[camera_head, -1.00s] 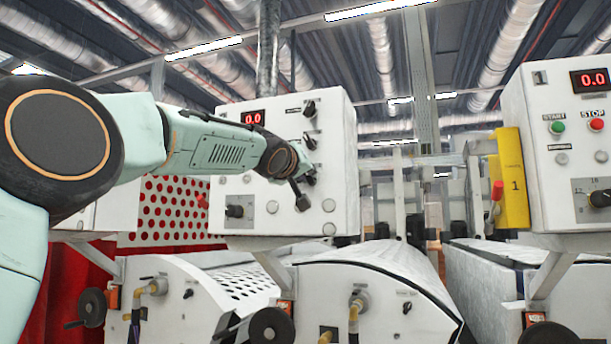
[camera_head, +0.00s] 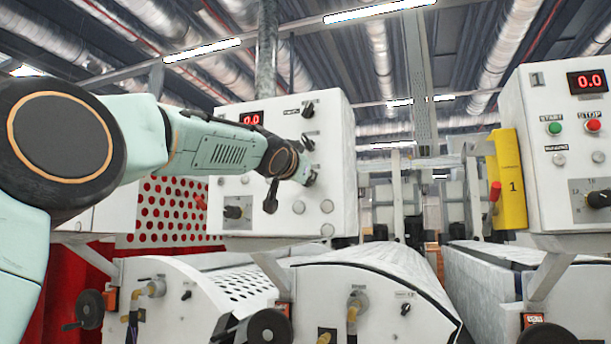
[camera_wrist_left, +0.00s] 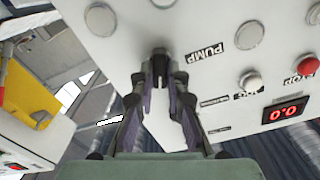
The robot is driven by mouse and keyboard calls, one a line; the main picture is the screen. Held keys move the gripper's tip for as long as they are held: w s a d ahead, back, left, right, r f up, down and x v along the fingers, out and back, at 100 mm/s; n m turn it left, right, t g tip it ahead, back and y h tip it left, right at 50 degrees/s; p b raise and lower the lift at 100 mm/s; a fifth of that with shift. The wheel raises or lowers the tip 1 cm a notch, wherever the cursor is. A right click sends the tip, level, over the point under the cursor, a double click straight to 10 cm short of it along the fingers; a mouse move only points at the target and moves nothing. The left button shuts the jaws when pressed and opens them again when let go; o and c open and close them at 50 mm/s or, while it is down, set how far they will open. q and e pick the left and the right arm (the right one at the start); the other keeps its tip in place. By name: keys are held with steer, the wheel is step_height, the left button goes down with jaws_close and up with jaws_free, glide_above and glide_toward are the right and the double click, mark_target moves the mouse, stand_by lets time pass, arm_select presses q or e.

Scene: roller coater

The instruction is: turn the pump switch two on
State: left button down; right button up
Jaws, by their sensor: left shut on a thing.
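My left gripper (camera_head: 303,176) reaches the right side of the middle white control box (camera_head: 245,150). In the left wrist view, my left gripper (camera_wrist_left: 160,85) is shut on a black rotary switch (camera_wrist_left: 158,54) beside a label reading PUMP (camera_wrist_left: 206,52). The fingers grip the switch close to the panel face and hide much of it. I cannot read its number or its on or off position. Two more black switches, an upper one (camera_head: 308,108) and a lower one (camera_head: 307,142), sit above the gripper. My right gripper is not in view.
The box has a red display (camera_head: 251,118) and a black knob (camera_head: 234,208). At the right stands another control box (camera_head: 550,190) with a yellow panel (camera_head: 508,180) on its side. White roller machines (camera_head: 370,280) stand below.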

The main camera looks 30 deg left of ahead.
arm_select(q)
steer(key=shift+w+f+m, duration=0.1)
steer(key=shift+f+m, duration=0.25)
steer(key=shift+m, duration=0.55)
steer(key=c, duration=1.4)
jaws_free()
steer(key=shift+r, duration=0.1)
steer(key=shift+o, duration=0.3)
steer(key=shift+r, duration=0.15)
